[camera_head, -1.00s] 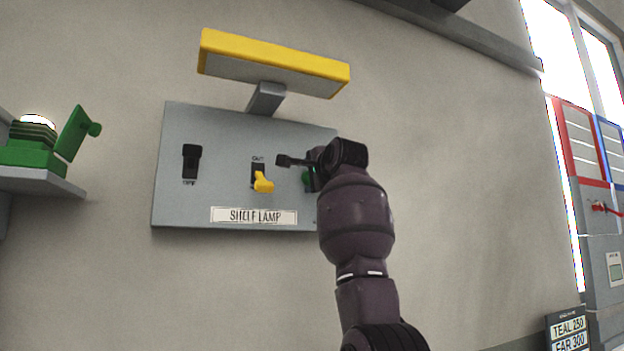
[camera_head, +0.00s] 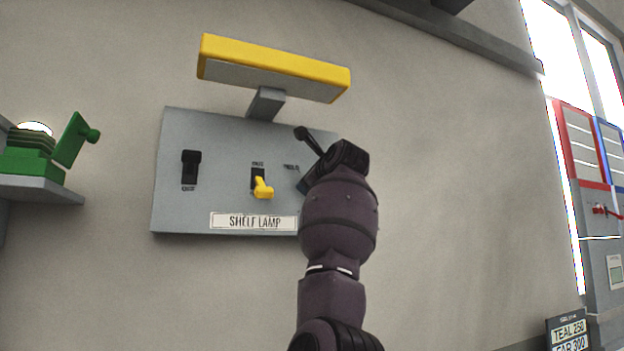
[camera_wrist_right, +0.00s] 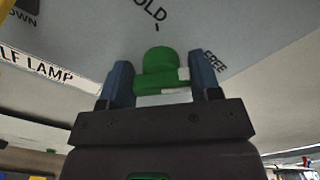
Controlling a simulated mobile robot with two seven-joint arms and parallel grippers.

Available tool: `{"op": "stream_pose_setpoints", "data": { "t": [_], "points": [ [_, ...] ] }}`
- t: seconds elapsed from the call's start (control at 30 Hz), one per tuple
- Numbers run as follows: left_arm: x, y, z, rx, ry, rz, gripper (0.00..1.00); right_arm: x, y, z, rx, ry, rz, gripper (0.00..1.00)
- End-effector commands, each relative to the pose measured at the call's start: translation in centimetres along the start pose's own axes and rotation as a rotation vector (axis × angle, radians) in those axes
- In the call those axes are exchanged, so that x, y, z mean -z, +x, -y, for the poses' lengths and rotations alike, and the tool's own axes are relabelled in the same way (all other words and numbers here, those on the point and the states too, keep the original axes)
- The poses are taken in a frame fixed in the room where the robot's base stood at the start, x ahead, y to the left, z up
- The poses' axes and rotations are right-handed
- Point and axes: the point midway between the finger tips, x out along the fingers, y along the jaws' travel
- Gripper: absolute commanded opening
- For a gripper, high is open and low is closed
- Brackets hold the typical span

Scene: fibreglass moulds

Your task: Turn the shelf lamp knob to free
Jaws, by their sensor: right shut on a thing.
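The shelf lamp panel (camera_head: 225,140) is a grey plate on the wall, labelled SHELF LAMP. In the right wrist view, the green knob (camera_wrist_right: 157,62) sits between the two blue fingers of my right gripper (camera_wrist_right: 160,78), which is shut on it. A white mark shows on the knob's right side, towards the word FREE (camera_wrist_right: 214,61) on the panel. Part of another word ending in OLD is above the knob. In the head view my right gripper (camera_head: 308,160) is at the panel's right side, turned at a tilt, and hides the knob. My left gripper is not in view.
A black switch (camera_head: 190,167) and a yellow lever (camera_head: 262,187) sit on the panel left of my right gripper. A yellow-edged lamp (camera_head: 275,67) juts out above. A green device (camera_head: 35,155) stands on a shelf at the left.

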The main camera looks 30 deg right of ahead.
Motion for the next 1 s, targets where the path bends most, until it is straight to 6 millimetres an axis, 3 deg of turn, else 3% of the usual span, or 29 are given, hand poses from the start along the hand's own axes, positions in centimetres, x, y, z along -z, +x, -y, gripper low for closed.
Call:
{"op": "stream_pose_setpoints", "data": {
  "t": [0.77,0.8,0.93,1.0],
  "points": [
    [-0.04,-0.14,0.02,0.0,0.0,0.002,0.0,0.17,0.09,-0.11,-0.004,0.106,-0.003,0.34],
    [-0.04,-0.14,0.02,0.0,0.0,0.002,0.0,0.18,0.09,-0.12,-0.004,0.106,-0.003,0.6],
    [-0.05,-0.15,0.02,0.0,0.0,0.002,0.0,0.14,0.07,-0.08,-0.003,0.105,-0.002,0.8],
    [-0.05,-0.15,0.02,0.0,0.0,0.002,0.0,0.11,0.05,-0.04,-0.003,0.105,-0.002,0.83]
  ]
}}
